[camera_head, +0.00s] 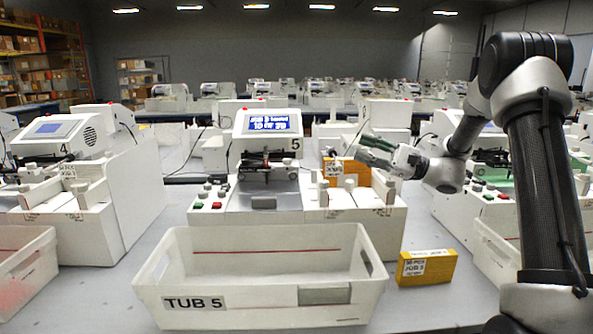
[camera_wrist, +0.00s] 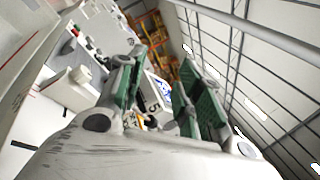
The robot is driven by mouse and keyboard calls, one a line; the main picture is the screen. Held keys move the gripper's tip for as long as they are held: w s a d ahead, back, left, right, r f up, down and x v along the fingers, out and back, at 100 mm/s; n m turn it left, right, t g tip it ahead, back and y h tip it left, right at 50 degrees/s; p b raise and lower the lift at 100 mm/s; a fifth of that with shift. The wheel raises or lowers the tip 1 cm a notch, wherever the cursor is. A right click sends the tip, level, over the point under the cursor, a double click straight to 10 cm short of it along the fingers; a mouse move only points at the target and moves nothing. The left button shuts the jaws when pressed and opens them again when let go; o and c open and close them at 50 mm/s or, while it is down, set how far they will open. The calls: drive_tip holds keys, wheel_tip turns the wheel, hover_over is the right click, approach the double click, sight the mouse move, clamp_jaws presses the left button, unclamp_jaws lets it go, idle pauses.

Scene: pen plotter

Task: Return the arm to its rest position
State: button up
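My arm reaches in from the right in the head view. My gripper (camera_head: 368,147) is above the right part of the machine numbered 5 (camera_head: 268,190), near a yellow-orange box (camera_head: 353,173) on that machine. In the wrist view its two green-padded fingers (camera_wrist: 165,98) stand apart with nothing held between them. Machine 5 and its screen show partly in the gap. The machine's screen (camera_head: 268,122) is lit with text, partly blurred.
A white tub marked TUB 5 (camera_head: 180,303) stands in front of machine 5. A yellow box marked JOB 5 (camera_head: 427,267) lies on the table right of it. Machine 4 (camera_head: 70,180) stands left, another machine right behind my arm. Bare table shows between machines.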

drive_tip(key=s+a+f+n+g+h, duration=0.1)
drive_tip(key=s+a+n+g+h, duration=0.3)
drive_tip(key=s, duration=0.8)
drive_tip(key=s+d+f+n+g+h, duration=0.15)
drive_tip(key=s+h, duration=0.45)
drive_tip(key=s, duration=0.7)
drive_tip(key=s+d+n+t+h, duration=0.3)
drive_tip(key=s+d+n+h, duration=0.3)
drive_tip(key=s+d+h, duration=0.4)
drive_tip(key=s+d, duration=0.2)
drive_tip(key=d, duration=0.2)
drive_tip(key=shift+s+d+f, duration=0.15)
drive_tip(key=shift+d+f, duration=0.2)
drive_tip(key=shift+n, duration=0.25)
